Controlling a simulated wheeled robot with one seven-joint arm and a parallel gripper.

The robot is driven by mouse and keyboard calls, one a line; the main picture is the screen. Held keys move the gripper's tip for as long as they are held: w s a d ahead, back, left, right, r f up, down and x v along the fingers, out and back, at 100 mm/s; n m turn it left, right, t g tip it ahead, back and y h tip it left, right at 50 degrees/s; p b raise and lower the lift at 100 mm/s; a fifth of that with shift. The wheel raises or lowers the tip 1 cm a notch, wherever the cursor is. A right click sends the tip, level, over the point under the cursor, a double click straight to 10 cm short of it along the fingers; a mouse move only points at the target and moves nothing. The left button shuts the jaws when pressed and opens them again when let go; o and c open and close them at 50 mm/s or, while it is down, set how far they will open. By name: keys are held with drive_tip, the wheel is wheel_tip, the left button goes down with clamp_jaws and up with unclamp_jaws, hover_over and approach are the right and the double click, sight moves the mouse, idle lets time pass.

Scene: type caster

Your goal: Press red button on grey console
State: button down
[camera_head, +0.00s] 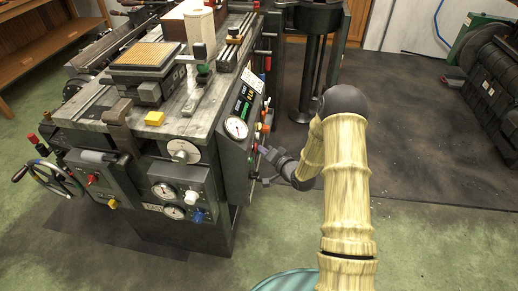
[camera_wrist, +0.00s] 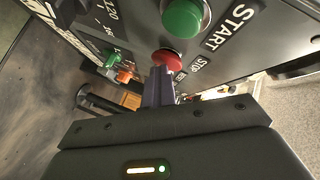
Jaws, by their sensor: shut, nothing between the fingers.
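The grey console (camera_wrist: 225,62) fills the upper part of the wrist view, with lettering reading START and STOP. The red button (camera_wrist: 167,58) sits on its face beside the STOP label, below a larger green button (camera_wrist: 182,17). My gripper (camera_wrist: 160,72) is shut and empty, its fingertips at the lower edge of the red button in the picture. I cannot tell whether they touch it or press it in. In the head view my gripper (camera_head: 264,151) is at the console's right side face, and the red button cannot be made out clearly there.
The console belongs to a large machine (camera_head: 150,160) with gauges, knobs and a handwheel (camera_head: 48,180). In the wrist view, a small green knob (camera_wrist: 111,58) and an orange one (camera_wrist: 124,76) sit near my fingers. Open floor (camera_head: 440,240) lies to the right.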

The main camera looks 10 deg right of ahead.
drive_tip(key=s+d, duration=0.2)
drive_tip(key=d, duration=0.3)
drive_tip(key=shift+d+p, duration=0.35)
idle(0.3)
drive_tip(key=shift+r, duration=0.1)
idle(0.6)
